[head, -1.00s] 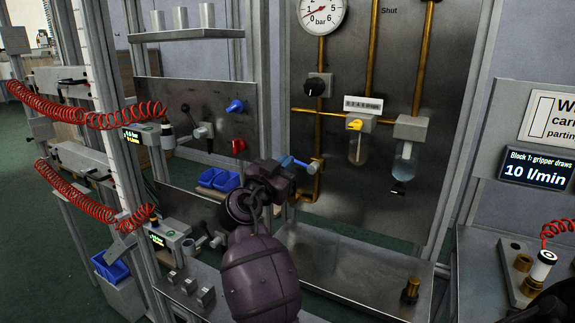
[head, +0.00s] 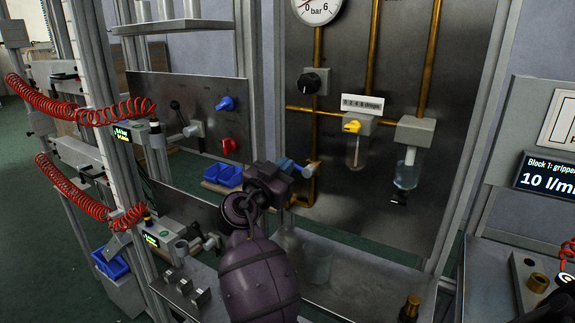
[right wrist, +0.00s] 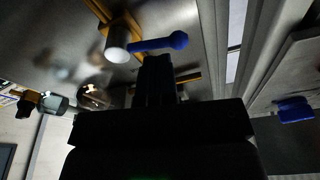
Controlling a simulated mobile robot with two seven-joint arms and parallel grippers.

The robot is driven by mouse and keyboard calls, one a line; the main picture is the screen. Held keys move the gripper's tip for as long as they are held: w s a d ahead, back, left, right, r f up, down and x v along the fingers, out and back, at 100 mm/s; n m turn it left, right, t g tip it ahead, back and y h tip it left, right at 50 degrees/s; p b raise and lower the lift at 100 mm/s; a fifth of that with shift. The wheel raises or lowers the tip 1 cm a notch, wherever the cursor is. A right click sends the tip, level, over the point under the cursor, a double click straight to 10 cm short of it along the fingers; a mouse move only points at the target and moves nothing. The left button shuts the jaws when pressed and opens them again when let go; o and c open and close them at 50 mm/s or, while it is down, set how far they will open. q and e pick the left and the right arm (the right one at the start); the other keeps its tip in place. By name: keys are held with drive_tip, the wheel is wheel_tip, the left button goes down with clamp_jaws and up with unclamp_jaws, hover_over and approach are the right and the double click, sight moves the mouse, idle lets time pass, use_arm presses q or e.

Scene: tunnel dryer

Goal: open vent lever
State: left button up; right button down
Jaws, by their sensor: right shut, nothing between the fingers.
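A blue lever (head: 290,167) sits on a pale round hub at the lower end of the brass pipe on the steel panel. My right gripper (head: 272,182) is right beside it, to its lower left, with the fingertips partly hidden by the hand. In the right wrist view the blue lever (right wrist: 160,43) extends to the right from its pale hub (right wrist: 118,45). The shut fingers (right wrist: 155,62) point at the lever from just below; I cannot tell whether they touch it. Nothing is held. My left gripper is not in view.
A yellow knob (head: 353,126) and a clear bowl (head: 408,170) hang on the panel to the right. A black knob (head: 314,82) is above. A steel shelf (head: 345,270) lies below. Red coiled hoses (head: 75,190) hang at left.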

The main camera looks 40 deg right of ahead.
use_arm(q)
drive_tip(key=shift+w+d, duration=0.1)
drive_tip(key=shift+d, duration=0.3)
use_arm(e)
drive_tip(key=shift+w+d+f, duration=0.1)
drive_tip(key=shift+d+f, duration=0.05)
use_arm(q)
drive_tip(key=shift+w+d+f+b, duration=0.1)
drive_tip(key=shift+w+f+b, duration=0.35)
drive_tip(key=shift+b, duration=0.6)
use_arm(e)
drive_tip(key=shift+w+d+f+n, duration=0.15)
drive_tip(key=shift+f+n, duration=0.2)
drive_tip(key=shift+n, duration=0.1)
drive_tip(key=shift+w+d+f+n, duration=0.1)
drive_tip(key=shift+f+n, duration=0.25)
drive_tip(key=shift+n, duration=0.1)
